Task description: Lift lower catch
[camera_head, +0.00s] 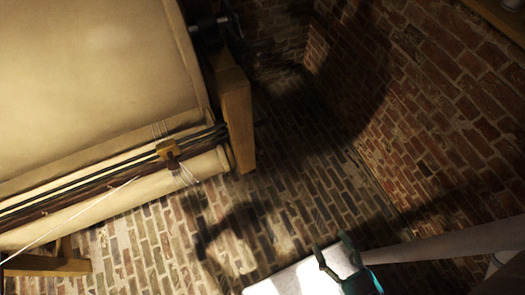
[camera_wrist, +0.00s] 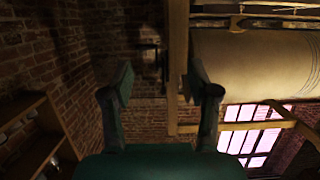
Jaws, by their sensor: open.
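In the head view a dark metal fitting (camera_head: 210,28) sits by the top of a wooden post (camera_head: 236,112) at the end of a large frame. A small wooden block with a dark piece (camera_head: 168,150) sits on the frame's front bar. I cannot tell for sure which part is the lower catch. My gripper (camera_head: 334,250) is open and empty at the bottom of the head view, apart from the frame. In the wrist view my gripper (camera_wrist: 160,84) shows its two fingers spread, with a dark fitting (camera_wrist: 152,48) beyond them, next to a post (camera_wrist: 178,65).
A wide pale cloth (camera_head: 90,70) fills the frame, with a cloth roll (camera_head: 120,196) along its front. Brick walls (camera_head: 430,90) stand to the right. The brick floor (camera_head: 290,200) between frame and gripper is clear. Wooden shelves (camera_wrist: 28,105) and a bright window (camera_wrist: 250,140) show in the wrist view.

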